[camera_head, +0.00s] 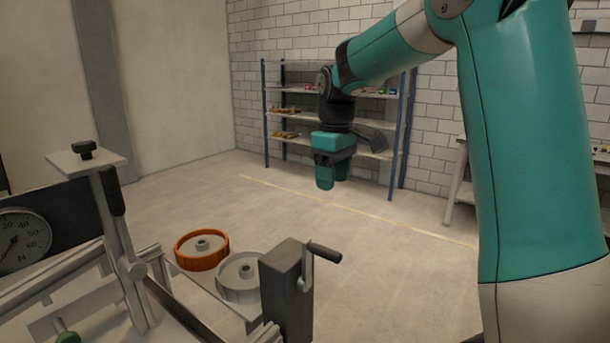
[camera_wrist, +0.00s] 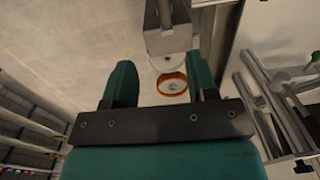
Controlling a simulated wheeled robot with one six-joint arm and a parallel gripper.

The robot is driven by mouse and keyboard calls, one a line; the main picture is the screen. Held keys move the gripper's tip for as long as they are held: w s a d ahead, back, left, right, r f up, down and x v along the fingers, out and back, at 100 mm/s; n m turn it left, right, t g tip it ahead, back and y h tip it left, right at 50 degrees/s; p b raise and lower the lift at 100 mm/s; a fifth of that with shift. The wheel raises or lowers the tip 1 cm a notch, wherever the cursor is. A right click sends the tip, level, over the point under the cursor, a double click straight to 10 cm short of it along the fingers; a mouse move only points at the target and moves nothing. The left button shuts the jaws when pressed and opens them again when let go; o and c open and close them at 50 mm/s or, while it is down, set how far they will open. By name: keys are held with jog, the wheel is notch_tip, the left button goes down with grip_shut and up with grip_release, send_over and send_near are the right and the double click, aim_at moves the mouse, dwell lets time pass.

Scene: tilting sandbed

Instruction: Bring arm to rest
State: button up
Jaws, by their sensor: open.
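My gripper (camera_head: 333,178) hangs from my teal arm in the head view, pointing down in the air, to the right of the sandbed apparatus and well clear of it. In the wrist view, its two teal fingers (camera_wrist: 160,85) stand apart with nothing held between them. An orange wheel-like ring (camera_head: 202,250) and a pale grey one (camera_head: 239,278) sit on the apparatus, apart from my gripper. The orange ring also shows in the wrist view (camera_wrist: 172,92), beyond the fingers.
The apparatus has a dark block with a crank handle (camera_head: 323,252), a round dial (camera_head: 20,239) and a post with a flat top (camera_head: 88,161). A blue-framed shelf (camera_head: 265,115) stands by the brick wall. A white table (camera_head: 458,190) is at the right. The floor (camera_head: 370,230) between is clear.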

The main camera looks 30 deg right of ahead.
jog(key=s+a+f+n+y, duration=0.1)
jog(key=s+a+f+y, duration=0.1)
jog(key=s+a, duration=0.9)
jog(key=s+a+f+n+y+b, duration=0.1)
jog(key=s+a+f+n, duration=0.1)
jog(key=s+a, duration=1)
jog(key=shift+s+a+f+y, duration=0.3)
jog(key=shift+a+f+y, duration=0.15)
jog(key=shift+a, duration=0.45)
